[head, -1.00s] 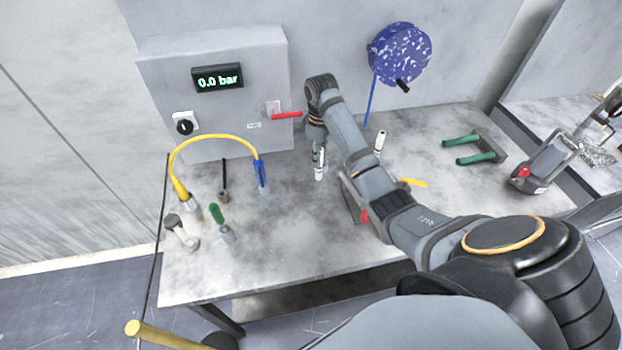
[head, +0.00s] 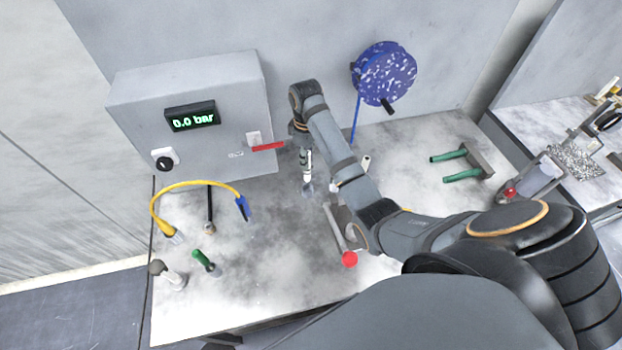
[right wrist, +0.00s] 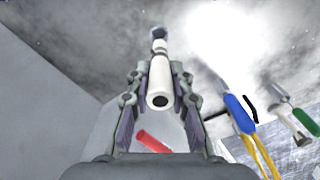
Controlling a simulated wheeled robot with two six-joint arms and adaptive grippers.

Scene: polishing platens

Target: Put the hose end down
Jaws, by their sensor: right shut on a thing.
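My right gripper (head: 306,160) is over the bench below the red lever, shut on a white cylindrical piece (head: 307,178). In the right wrist view this white piece (right wrist: 160,80) sits between the two fingers, with a dark hole in its near end and a grey far end. I cannot tell whether its lower end touches the bench. A yellow hose (head: 200,183) arches over the bench at the left, away from the gripper; its blue end piece (head: 242,207) also shows in the right wrist view (right wrist: 240,113). My left gripper is out of view.
A grey box (head: 190,110) reading 0.0 bar carries a red lever (head: 268,146). A green-handled tool (head: 204,260) and a grey-headed piece (head: 168,273) are front left. A red-knobbed tool (head: 349,258) lies under my arm. Bare bench (head: 265,265) lies between.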

